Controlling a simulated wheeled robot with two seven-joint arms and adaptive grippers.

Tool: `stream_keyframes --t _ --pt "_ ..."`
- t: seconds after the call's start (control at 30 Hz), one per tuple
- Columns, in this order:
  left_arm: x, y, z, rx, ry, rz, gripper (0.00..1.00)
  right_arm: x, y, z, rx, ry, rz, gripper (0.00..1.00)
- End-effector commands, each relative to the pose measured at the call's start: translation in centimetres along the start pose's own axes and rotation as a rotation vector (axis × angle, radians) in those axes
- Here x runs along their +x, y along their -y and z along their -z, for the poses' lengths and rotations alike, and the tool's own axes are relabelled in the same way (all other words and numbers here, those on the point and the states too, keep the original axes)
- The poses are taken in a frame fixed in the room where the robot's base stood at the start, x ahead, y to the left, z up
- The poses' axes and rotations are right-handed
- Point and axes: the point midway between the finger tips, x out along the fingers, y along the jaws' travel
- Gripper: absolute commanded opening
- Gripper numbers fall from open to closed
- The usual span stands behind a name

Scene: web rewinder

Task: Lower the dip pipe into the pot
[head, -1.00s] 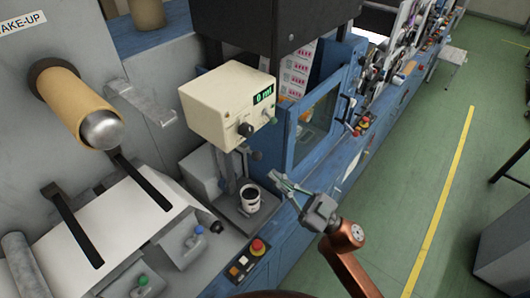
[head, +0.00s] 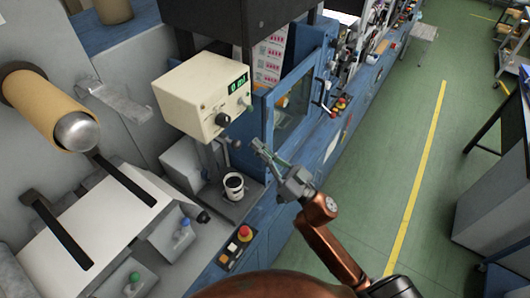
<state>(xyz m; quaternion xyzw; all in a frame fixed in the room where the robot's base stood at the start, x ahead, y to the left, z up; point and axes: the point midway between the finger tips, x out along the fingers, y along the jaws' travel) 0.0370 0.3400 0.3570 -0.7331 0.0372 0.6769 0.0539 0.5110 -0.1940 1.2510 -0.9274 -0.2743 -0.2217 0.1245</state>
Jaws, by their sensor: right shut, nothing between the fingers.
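The pot (head: 234,190) is a small white cup with dark contents. It stands upright on a grey plate beside the machine's blue side wall. A grey post (head: 211,160) stands below the box. I cannot clearly make out the dip pipe. My right gripper (head: 263,150) is shut and empty, above and right of the pot, apart from it and from the box. My left gripper is not in view.
A blue-framed window (head: 295,105) is just behind my right gripper. A red stop button (head: 245,233) sits on a panel below the pot. A tan roll (head: 40,105) and white sheet (head: 110,215) are at left. Green floor (head: 400,150) is open at right.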

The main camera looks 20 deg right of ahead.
Motion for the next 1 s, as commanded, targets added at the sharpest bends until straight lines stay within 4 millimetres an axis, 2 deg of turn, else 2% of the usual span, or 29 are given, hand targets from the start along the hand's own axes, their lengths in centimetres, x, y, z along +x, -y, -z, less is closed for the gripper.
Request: stream_keyframes --t 0.1,0.27,0.3,0.5,1.0 --pt "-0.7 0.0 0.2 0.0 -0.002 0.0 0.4 2.8 0.1 0.3 -0.002 -0.004 0.003 0.0" --pt "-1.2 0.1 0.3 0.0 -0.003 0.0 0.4 5.6 0.0 0.0 0.001 -0.001 0.0 0.0" --pt "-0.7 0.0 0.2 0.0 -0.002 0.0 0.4 4.8 -0.1 -1.2 0.005 0.001 -0.004 0.0" --pt "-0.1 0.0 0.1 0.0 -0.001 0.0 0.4 4.0 -0.1 -3.3 0.002 0.0 -0.002 0.0" --pt "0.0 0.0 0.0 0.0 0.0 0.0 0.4 3.8 0.0 -3.9 -0.001 0.0 0.001 0.0"
